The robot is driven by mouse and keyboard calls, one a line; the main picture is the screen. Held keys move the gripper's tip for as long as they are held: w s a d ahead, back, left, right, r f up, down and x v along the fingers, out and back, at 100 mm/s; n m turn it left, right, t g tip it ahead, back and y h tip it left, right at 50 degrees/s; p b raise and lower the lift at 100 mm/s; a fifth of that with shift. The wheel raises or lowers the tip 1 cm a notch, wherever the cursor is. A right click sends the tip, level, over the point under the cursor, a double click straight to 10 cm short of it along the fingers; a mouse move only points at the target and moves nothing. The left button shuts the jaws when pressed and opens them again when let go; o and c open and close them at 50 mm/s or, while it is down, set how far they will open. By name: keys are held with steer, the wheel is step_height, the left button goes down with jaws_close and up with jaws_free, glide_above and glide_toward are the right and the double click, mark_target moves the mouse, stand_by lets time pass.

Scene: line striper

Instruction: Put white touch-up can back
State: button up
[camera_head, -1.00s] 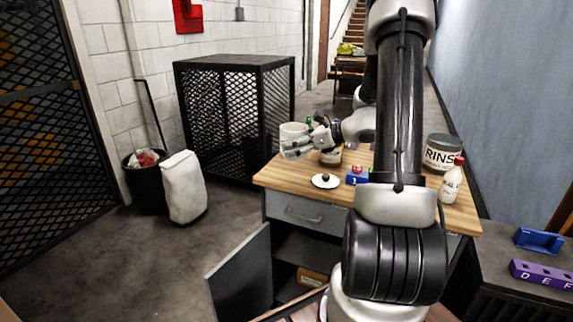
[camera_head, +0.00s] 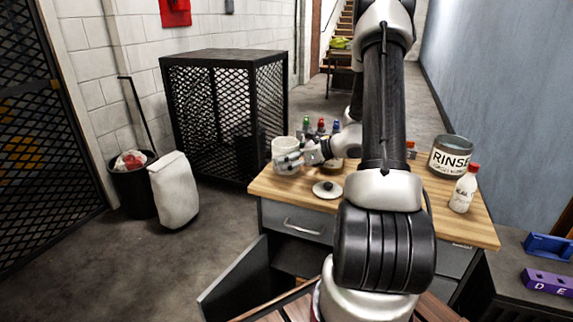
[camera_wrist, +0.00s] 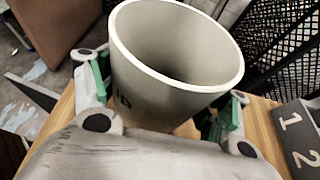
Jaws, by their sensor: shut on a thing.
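A pale, open-topped can (camera_head: 285,148) is at the back left of the wooden workbench. It also shows in the wrist view (camera_wrist: 180,50), with its inside looking empty and a dark mark partly visible low on its side. No label names it as the white touch-up can. My gripper (camera_head: 288,161) is shut around its sides; the green finger pads (camera_wrist: 165,105) sit on either side of it in the wrist view. The can looks upright in the head view. Its bottom is hidden, so I cannot tell whether it touches the bench.
On the bench (camera_head: 400,205) are a white lid-like disc (camera_head: 327,188), small bottles with green, red and blue tops (camera_head: 321,125), a RINSE tub (camera_head: 450,158) and a red-capped bottle (camera_head: 463,190). A grey block marked 1 and 2 (camera_wrist: 300,140) is near the can. A mesh cage (camera_head: 225,115) stands behind.

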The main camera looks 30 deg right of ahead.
steer(key=shift+f, duration=1.1)
steer(key=shift+f, duration=0.2)
steer(key=o, duration=1)
steer(key=shift+r, duration=0.1)
